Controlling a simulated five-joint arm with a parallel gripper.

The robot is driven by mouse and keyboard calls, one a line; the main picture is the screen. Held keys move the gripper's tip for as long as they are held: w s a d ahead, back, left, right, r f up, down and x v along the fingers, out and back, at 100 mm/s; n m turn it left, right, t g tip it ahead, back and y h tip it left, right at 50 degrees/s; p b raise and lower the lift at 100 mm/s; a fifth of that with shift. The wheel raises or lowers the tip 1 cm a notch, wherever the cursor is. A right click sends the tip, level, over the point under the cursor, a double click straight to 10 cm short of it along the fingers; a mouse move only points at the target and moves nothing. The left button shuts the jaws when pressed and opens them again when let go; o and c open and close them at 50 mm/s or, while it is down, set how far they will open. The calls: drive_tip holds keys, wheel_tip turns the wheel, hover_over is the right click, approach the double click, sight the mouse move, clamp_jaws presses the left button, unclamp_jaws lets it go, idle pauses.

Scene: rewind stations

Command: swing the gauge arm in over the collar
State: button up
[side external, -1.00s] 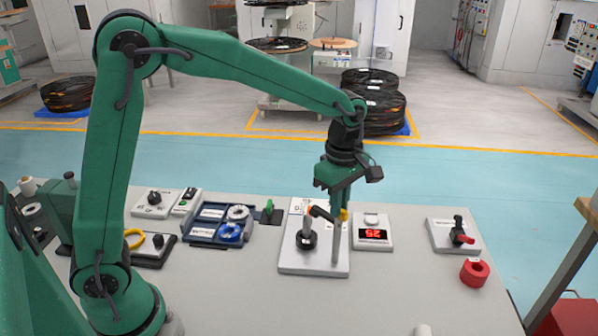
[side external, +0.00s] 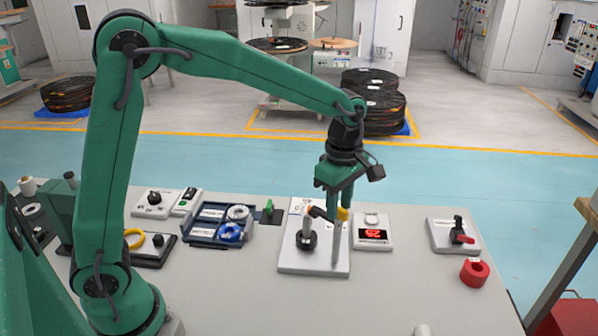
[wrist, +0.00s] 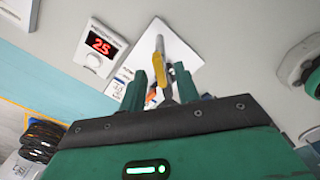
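The gauge station is a pale base plate (side external: 290,266) with a black round collar (side external: 306,240), a light upright cylinder above it, and a grey post (side external: 336,246) to the right. The dark gauge arm (side external: 322,214) has an orange end towards the cylinder and meets the post near its top. A yellow tab (side external: 344,213) sits there. My gripper (side external: 329,203) points down at the post top, one finger partly covering this area. In the wrist view, my gripper (wrist: 160,70) is open, with the yellow tab (wrist: 152,98) between the fingers, closer to the left one; contact is unclear.
A display box (side external: 372,233) reading 25 stands just right of the plate. A blue tray (side external: 207,237) with rings lies left. A switch box (side external: 446,236) and red ring (side external: 474,272) are at the right.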

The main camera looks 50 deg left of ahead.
drive_tip(key=shift+r, duration=0.1)
drive_tip(key=shift+r, duration=3.8)
drive_tip(key=shift+s+r, duration=0.1)
drive_tip(key=shift+s+a+r, duration=0.1)
drive_tip(key=shift+s+a, duration=0.05)
drive_tip(key=shift+a, duration=0.05)
drive_tip(key=s+a+m+t, duration=0.2)
drive_tip(key=s+a+m, duration=0.2)
drive_tip(key=s+m, duration=0.5)
drive_tip(key=s+a+m+t, duration=0.3)
drive_tip(key=s+a+m, duration=0.2)
drive_tip(key=s+m, duration=0.5)
drive_tip(key=shift+s+m+t, duration=0.3)
drive_tip(key=shift+s, duration=0.15)
